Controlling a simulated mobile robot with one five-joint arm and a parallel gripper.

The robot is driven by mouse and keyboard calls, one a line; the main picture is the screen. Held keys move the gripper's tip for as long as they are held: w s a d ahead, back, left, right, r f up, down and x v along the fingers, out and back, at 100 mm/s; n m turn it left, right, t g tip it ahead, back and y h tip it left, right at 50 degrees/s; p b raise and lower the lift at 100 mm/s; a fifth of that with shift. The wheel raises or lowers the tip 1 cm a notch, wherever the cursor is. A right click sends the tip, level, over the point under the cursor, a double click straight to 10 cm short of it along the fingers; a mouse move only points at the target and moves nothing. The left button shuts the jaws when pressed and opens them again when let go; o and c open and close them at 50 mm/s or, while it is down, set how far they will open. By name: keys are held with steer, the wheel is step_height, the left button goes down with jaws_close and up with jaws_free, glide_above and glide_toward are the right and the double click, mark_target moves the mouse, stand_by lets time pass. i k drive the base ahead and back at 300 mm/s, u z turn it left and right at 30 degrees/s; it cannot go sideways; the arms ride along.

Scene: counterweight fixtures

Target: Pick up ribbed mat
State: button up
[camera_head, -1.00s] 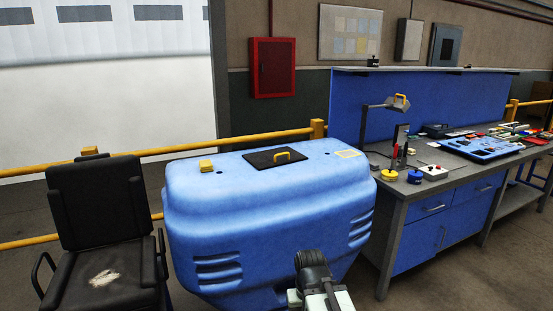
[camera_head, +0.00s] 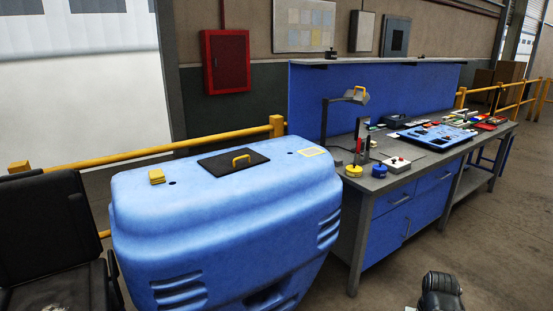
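A flat black panel (camera_head: 222,165) with a yellow handle (camera_head: 241,159) lies on top of the big blue housing (camera_head: 215,220). It looks like a mat, but I cannot make out ribs at this distance, so I cannot tell if it is the ribbed mat. Several small flat items lie on the workbench, too small to identify. Part of my arm shows at the bottom right, well apart from the housing and in front of the bench. My gripper's fingers do not show.
A yellow block (camera_head: 157,177) sits on the housing's left end. A black chair (camera_head: 50,240) stands at the left.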

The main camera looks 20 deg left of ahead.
mark_target(226, 164)
steer(key=z, duration=0.35)
steer(key=i, duration=1.95)
steer(key=u, duration=3.85)
steer(key=i, duration=1.05)
